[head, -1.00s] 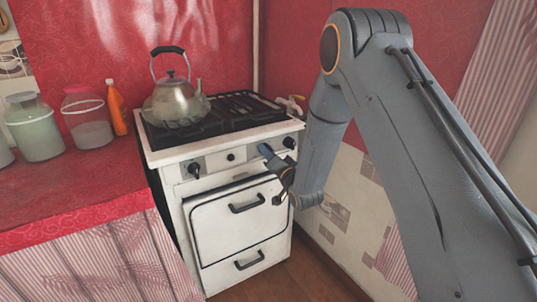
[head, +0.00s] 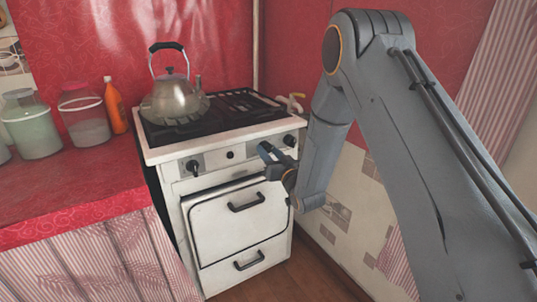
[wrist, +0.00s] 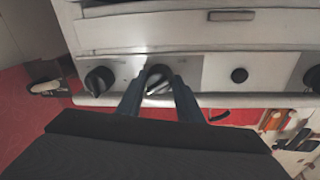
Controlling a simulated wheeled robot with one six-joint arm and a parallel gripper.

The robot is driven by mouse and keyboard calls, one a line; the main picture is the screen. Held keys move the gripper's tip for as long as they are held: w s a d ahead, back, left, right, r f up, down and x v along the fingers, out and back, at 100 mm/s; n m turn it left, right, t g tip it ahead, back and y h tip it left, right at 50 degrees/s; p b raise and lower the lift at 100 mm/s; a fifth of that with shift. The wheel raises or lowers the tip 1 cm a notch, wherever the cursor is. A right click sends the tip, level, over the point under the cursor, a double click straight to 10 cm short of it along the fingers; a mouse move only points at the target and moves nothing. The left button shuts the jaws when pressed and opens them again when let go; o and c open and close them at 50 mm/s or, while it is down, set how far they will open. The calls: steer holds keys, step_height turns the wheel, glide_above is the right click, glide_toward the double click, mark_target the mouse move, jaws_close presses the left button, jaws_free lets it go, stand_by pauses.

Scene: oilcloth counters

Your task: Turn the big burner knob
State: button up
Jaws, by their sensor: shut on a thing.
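The white stove's control panel (head: 214,158) carries a left knob (head: 193,167), a small round knob (head: 230,155) and a right knob (head: 289,140). My gripper (head: 265,150) is at the panel, between the small knob and the right knob. In the wrist view, its two fingers are shut on a dark round knob (wrist: 158,78), one finger on each side. This knob's bright ridge lies at a slant. Another black knob (wrist: 100,80) stands just left of the fingers there, apart from them.
A metal kettle (head: 174,99) stands on the black hob (head: 215,120). The oven door handle (head: 246,203) is below the panel. Jars (head: 85,120) and an orange bottle (head: 116,107) stand on the red counter at left. The wall is close at right.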

steer(key=n+y+b, duration=0.1)
steer(key=n, duration=0.5)
steer(key=shift+f+b, duration=0.15)
steer(key=shift+b, duration=0.15)
steer(key=n, duration=0.3)
steer(key=n+y+b, duration=0.1)
steer(key=n, duration=0.2)
steer(key=shift+d+g, duration=0.1)
steer(key=shift+g, duration=0.2)
steer(key=shift+n, duration=0.4)
steer(key=o, duration=0.8)
steer(key=shift+c, duration=0.2)
steer(key=r+v, duration=0.1)
steer(key=v, duration=0.6)
steer(key=shift+s+d+f, duration=0.2)
steer(key=shift+s+f, duration=0.05)
steer(key=shift+f, duration=0.3)
